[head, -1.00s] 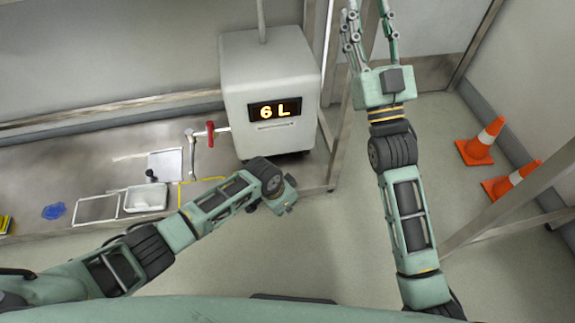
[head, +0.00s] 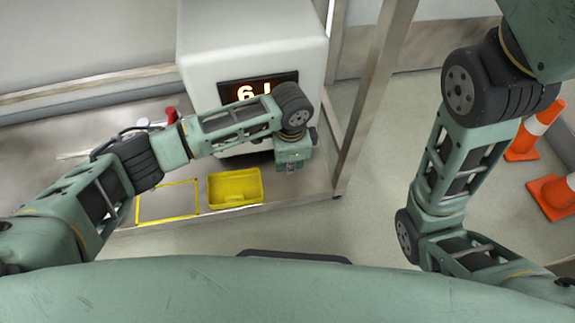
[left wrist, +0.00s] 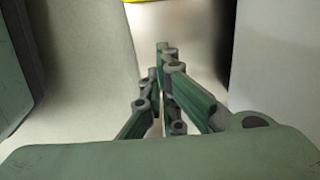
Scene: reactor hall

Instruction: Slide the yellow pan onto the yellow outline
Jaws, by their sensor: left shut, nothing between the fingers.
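The yellow pan (head: 235,188) is a shallow rectangular tray on the steel bench, just to the right of the yellow outline (head: 197,197). A narrow gap separates them, and the outline is empty. My left gripper (head: 291,170) is to the right of the pan, apart from it, near the bench's right end. It also shows in the left wrist view (left wrist: 165,52), with its fingers together and nothing between them. A sliver of yellow shows at the top edge of the left wrist view. My right arm rises along the right side, and its gripper is out of frame.
A white box-shaped unit (head: 255,40) with a partly covered lit display stands behind the pan. A steel post (head: 372,90) rises beyond the bench's right end. Orange cones (head: 555,195) stand on the floor at far right.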

